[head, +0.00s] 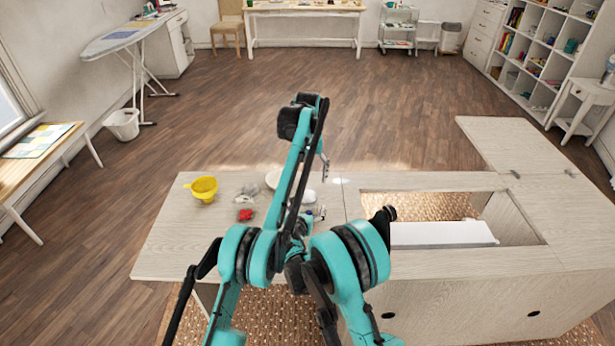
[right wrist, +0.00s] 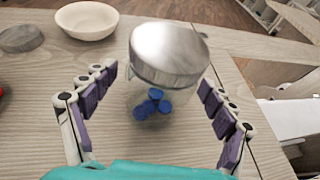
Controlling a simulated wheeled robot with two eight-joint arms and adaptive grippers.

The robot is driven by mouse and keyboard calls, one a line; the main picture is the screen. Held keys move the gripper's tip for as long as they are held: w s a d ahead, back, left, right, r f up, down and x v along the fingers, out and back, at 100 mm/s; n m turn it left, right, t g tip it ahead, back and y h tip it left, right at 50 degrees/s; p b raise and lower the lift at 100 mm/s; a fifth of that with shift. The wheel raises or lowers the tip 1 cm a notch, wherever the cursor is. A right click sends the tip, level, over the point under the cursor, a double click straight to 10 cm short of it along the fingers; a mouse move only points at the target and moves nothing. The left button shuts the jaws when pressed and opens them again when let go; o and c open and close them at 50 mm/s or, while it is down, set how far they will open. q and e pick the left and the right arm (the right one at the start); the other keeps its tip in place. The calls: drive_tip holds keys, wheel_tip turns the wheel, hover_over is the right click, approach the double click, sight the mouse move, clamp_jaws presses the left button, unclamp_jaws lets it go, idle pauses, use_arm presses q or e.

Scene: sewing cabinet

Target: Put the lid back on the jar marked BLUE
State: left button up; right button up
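A clear glass jar (right wrist: 150,104) with several small blue pieces inside stands on the pale wooden worktop in the right wrist view. A silver lid (right wrist: 168,50) shows over its mouth; I cannot tell whether it is fully seated. No BLUE marking is readable. My right gripper (right wrist: 158,84) is open, its purple-padded fingers on either side of the jar with gaps to both. In the head view the lid shows as a small pale disc (head: 309,196). My left gripper (head: 325,172) seems to hang beyond it, too small to read.
A white bowl (right wrist: 86,20) and a grey round item (right wrist: 20,38) lie left of the jar. A red item (head: 245,214) and a yellow container (head: 204,189) are farther left. A cabinet opening (head: 420,205) with a white panel (head: 443,233) lies to the right.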

drive_tip(key=v, duration=1.2)
use_arm(q)
drive_tip(key=shift+r, duration=0.1)
